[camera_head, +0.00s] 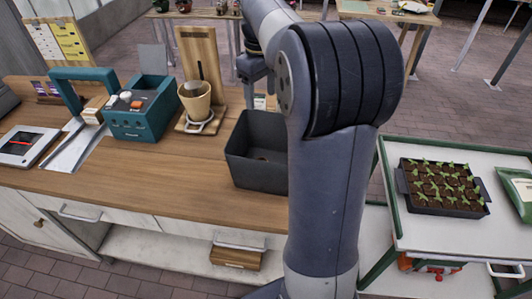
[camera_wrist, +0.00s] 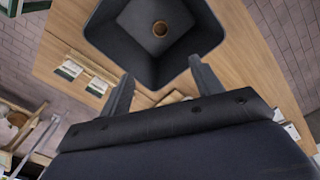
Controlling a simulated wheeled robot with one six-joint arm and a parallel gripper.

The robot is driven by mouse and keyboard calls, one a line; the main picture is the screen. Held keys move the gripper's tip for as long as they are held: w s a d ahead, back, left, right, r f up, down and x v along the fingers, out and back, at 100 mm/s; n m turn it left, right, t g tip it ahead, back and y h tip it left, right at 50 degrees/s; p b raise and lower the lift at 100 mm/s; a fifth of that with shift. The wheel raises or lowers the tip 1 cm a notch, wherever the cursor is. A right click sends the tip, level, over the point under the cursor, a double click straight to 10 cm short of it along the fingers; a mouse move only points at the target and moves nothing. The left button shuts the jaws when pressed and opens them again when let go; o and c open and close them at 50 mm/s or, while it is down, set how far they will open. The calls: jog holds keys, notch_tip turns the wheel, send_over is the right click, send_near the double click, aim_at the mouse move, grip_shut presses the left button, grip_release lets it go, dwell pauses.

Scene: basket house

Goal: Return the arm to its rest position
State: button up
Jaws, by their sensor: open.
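My arm stands large in the middle of the head view, and its upper link hides the gripper there. In the wrist view my gripper (camera_wrist: 163,88) is open, its two dark fingers spread with nothing between them. A dark grey square bin (camera_head: 258,181) stands on the wooden bench (camera_head: 150,192), partly hidden by my arm. The bin also shows in the wrist view (camera_wrist: 128,38), beyond the fingertips and apart from them.
On the right, a white cart (camera_head: 430,237) bears a seedling tray (camera_head: 440,212). The bench front is clear.

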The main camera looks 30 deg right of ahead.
jog(key=shift+r, duration=0.5)
jog(key=shift+f, duration=0.1)
notch_tip(320, 180, down, 10)
jog(key=p, duration=0.1)
jog(key=shift+r+p, duration=1.85)
jog(key=shift+r, duration=0.1)
